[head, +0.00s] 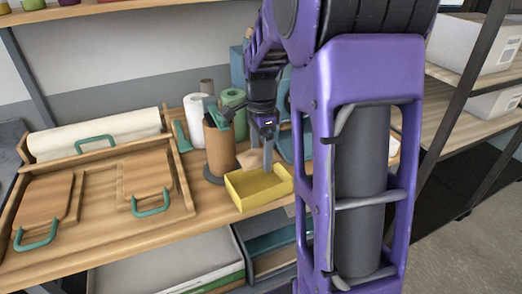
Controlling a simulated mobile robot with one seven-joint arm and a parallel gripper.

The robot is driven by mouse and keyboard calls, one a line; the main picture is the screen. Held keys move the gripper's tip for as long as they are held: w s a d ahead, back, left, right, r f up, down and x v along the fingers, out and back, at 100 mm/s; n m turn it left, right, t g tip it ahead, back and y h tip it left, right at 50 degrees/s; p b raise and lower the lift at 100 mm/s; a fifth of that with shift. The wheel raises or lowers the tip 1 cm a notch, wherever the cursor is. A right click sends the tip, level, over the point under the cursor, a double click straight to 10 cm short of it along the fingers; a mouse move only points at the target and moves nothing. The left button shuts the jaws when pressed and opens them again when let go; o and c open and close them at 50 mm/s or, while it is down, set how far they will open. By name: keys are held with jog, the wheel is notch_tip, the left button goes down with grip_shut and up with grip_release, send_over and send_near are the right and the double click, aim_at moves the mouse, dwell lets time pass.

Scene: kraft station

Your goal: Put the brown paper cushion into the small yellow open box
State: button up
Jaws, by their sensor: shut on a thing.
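The small yellow open box (247,191) stands on the wooden bench near its front edge, just left of my arm. My gripper (261,150) points down above the back of the box. It is shut on the brown paper cushion (247,159), a small light-brown piece at the fingertips. The cushion is above or just behind the box's back wall; I cannot tell which. My arm column hides what lies right of the box.
A brown paper roll (218,150) stands upright close behind and left of the box. White (195,118) and green rolls (233,98) stand behind it. Wooden boards with green handles (150,203) lie left. Shelves with cartons (470,43) are at right.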

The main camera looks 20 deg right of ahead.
jog(key=shift+f+b, duration=1.2)
jog(key=shift+f, duration=1.05)
jog(key=o, duration=1.1)
notch_tip(320, 180, up, 5)
jog(key=p, duration=0.4)
jog(key=shift+r, duration=0.2)
jog(key=shift+r+p, duration=0.45)
jog(key=shift+r, duration=3.35)
